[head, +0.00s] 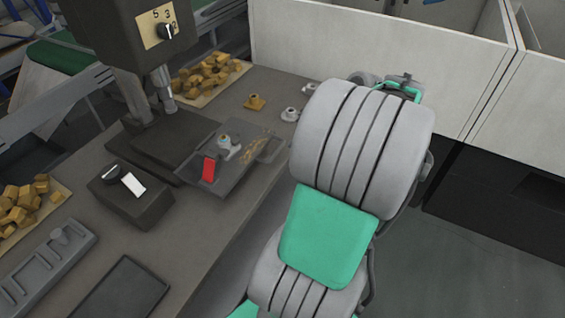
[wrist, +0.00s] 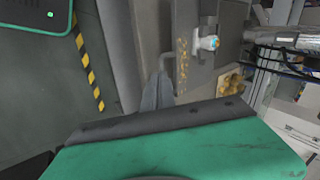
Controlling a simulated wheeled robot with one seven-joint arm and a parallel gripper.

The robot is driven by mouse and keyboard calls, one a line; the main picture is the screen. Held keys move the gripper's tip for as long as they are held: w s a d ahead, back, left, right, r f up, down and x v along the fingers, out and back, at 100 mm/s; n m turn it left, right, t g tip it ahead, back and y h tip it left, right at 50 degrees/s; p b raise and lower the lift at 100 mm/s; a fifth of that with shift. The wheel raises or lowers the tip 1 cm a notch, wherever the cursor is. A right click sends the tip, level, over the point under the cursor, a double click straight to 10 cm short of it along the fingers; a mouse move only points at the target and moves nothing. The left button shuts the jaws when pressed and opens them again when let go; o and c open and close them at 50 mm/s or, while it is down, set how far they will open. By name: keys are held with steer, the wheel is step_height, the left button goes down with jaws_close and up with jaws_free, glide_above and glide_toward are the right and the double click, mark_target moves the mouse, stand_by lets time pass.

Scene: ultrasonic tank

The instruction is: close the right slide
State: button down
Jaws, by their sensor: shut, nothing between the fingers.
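I cannot clearly single out the right slide. A dark grey tray-like piece (head: 196,178) sits under the bench machine, with a red upright tab (head: 208,170) on it. A small fitting (head: 225,142) and brown flecks lie toward its right end. In the wrist view, a grey plate with brown flecks (wrist: 182,66) and a blue-and-white fitting (wrist: 209,43) appear beyond my gripper. My gripper (wrist: 160,76) points toward the plate's near edge, its fingers together and empty. A bent grey bar (wrist: 167,58) shows by the fingertips; contact cannot be told. In the head view, my arm hides the fingers.
The machine head with a dial (head: 155,28) stands over the bench (head: 228,215). Yellow-brown pieces (head: 212,72) lie on a mat behind, and more (head: 22,205) at left. A dark box (head: 130,197) stands in front. A white partition (head: 390,52) is behind my arm.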

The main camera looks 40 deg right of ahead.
steer(key=s+d+f+m+t, duration=0.1)
steer(key=s+d+m, duration=0.1)
steer(key=s+d, duration=0.2)
steer(key=w+r+x, duration=0.1)
steer(key=w+x, duration=0.1)
steer(key=x, duration=1.1)
steer(key=shift+a, duration=0.4)
steer(key=shift+w+r, duration=0.2)
